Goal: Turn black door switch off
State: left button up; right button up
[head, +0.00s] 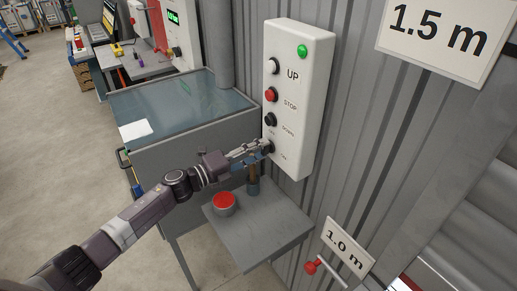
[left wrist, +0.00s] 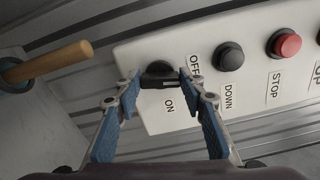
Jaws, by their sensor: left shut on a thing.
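The black door switch (left wrist: 158,69) is a rotary knob at the lower end of the white control box (head: 297,95). The OFF label (left wrist: 195,64) and the ON label (left wrist: 169,106) are beside it. My left gripper (head: 267,147) reaches the knob from the left. In the left wrist view its two blue-padded fingers (left wrist: 160,80) are shut on the knob's grip, one on each side. The grip lies roughly across that picture, between the fingertips. In the head view the fingers largely hide the switch. My right gripper is not in view.
The black DOWN button (left wrist: 229,56) and red STOP button (left wrist: 284,44) are close by. A wooden handle (left wrist: 48,62) stands near the fingers. A red-topped round object (head: 224,202) sits on the small grey table (head: 265,230) below. Ribbed wall lies behind the box.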

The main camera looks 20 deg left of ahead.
pick_arm(q)
jog(key=shift+a+n+p, duration=0.1)
jog(key=shift+n+p, duration=0.2)
jog(key=shift+n, duration=0.8)
jog(key=o, duration=1.2)
jog(key=shift+c, duration=0.2)
jog(key=shift+s+a+f, duration=0.1)
jog(key=shift+s, duration=0.05)
jog(key=v, duration=1.1)
jog(key=shift+s+a, duration=0.2)
jog(key=shift+a, duration=0.05)
